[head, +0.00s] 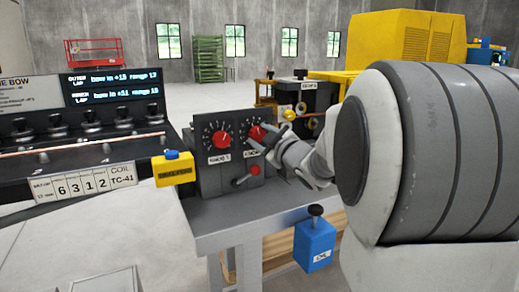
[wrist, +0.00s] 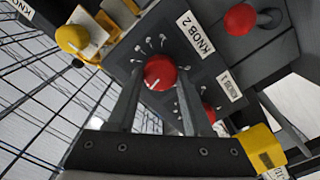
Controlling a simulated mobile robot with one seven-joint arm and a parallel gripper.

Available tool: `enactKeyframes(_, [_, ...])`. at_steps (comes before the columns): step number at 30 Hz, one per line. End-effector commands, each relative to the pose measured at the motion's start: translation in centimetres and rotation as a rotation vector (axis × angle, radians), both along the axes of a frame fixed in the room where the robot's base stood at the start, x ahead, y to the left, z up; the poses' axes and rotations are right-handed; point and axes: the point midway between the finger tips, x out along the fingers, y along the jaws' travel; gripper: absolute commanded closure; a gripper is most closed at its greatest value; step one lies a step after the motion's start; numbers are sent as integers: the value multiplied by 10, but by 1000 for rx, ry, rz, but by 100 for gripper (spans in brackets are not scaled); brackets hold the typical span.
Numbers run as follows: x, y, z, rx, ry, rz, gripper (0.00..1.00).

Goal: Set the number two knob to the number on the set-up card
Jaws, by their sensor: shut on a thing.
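The number two knob (head: 257,133) is red, on the right of a dark grey panel with a dial of marks around it. In the wrist view the same knob (wrist: 160,72) sits between my gripper's (wrist: 159,80) fingertips, above its "KNOB 2" label; its white pointer line shows. My gripper (head: 260,141) is shut on it. The number one knob (head: 222,136) is red, on the panel's left; it also shows in the wrist view (wrist: 209,114), partly behind a finger. A card (head: 82,187) at left reads 6 3 1 2 beside "COIL TC-41".
A red-knobbed lever (head: 253,170) is low on the panel. A yellow box with a blue button (head: 173,170) stands left of it. A blue box with a black knob (head: 315,240) hangs at the bench front. Another machine with yellow knobs (head: 300,108) stands behind.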

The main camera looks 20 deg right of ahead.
Motion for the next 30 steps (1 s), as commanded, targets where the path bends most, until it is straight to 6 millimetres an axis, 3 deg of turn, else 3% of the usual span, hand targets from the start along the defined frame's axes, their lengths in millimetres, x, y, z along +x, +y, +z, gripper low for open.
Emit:
enactKeyframes(18, [0, 1, -3, -533, -22, 0, 100])
enactKeyframes(30, [0, 1, -2, -686, -26, 0, 100])
